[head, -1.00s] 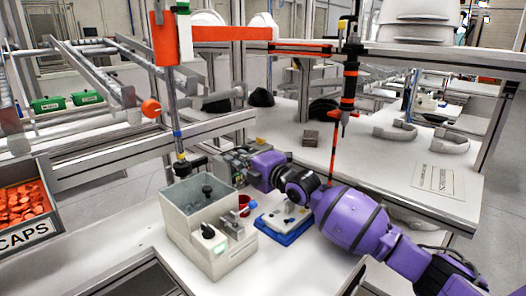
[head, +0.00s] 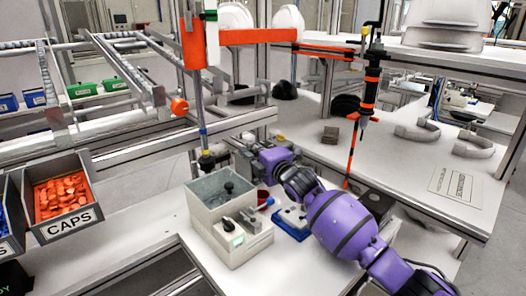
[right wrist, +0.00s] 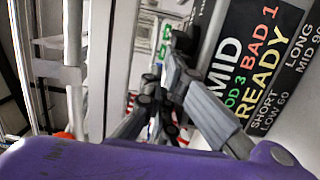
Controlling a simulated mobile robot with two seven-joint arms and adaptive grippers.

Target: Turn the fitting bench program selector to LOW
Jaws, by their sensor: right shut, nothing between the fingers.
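The beige fitting unit (head: 222,232) stands on the white bench in the head view. It has an open-topped tray, a black knob (head: 226,224) on its front part and a small green-lit display. I cannot tell whether that knob is the program selector. My right gripper (head: 243,156) is behind the unit, shut and empty; its fingertips are partly hidden. In the right wrist view the gripper (right wrist: 168,85) is beside a dark screen (right wrist: 245,55) reading MID, BAD 1 and READY. A legend (right wrist: 286,85) there lists LONG, MID, SHORT and LOW 60. My left gripper is not in view.
A blue tray (head: 280,230) and a red cup (head: 264,197) are right of the unit, close to my right arm. An orange-marked hanging tool (head: 370,85) is at right. A bin of orange caps (head: 75,222) is at left. Bare bench lies left of the unit.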

